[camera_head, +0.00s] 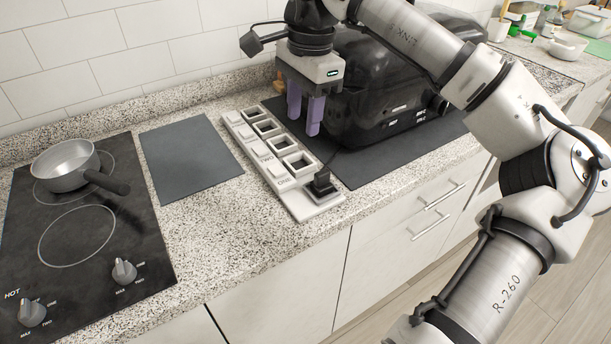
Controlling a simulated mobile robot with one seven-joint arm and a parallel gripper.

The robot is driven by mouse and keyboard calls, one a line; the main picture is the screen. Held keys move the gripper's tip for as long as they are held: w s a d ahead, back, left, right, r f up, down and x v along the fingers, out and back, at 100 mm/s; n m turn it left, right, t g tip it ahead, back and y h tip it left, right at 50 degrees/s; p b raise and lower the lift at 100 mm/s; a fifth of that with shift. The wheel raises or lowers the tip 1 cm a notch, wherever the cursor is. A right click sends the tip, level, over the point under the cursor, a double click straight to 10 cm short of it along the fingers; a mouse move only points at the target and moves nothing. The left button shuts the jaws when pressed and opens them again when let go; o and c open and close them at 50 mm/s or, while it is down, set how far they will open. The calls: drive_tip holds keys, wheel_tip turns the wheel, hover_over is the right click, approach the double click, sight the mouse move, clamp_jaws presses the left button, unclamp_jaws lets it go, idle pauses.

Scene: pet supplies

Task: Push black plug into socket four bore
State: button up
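A white socket strip (246,140) lies on the counter, with several square dark-lined bores in a row and raised white blocks beside them. The lettering on its near part seems to read ONE and TWO; the far labels are too small to read. The black plug (322,184) stands at the strip's near right end, with a thin cord rising behind it. I cannot tell whether it is seated in anything. My gripper (304,127) points down above and behind the bores. Its two purple fingers are apart with nothing visible between them.
A large black appliance (375,95) stands on a dark mat (410,143) just right of my gripper. A grey mat (190,157) lies left of the strip. A pot (65,165) sits on the black cooktop (125,225). The counter's front edge is close to the plug end.

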drive_tip(key=d+h, duration=0.1)
drive_tip(key=d, duration=0.2)
drive_tip(key=p, duration=0.1)
hover_over(323, 172)
drive_tip(key=f, duration=0.7)
drive_tip(key=shift+a+f, duration=0.25)
drive_tip(key=shift+a, duration=0.15)
drive_tip(key=f, duration=0.1)
drive_tip(key=f+p, duration=0.1)
drive_tip(key=f, duration=0.2)
drive_tip(key=shift+d+f+p, duration=0.25)
drive_tip(key=shift+d+p, duration=0.1)
drive_tip(key=shift+p, duration=0.05)
drive_tip(key=shift+f, duration=0.65)
clamp_jaws()
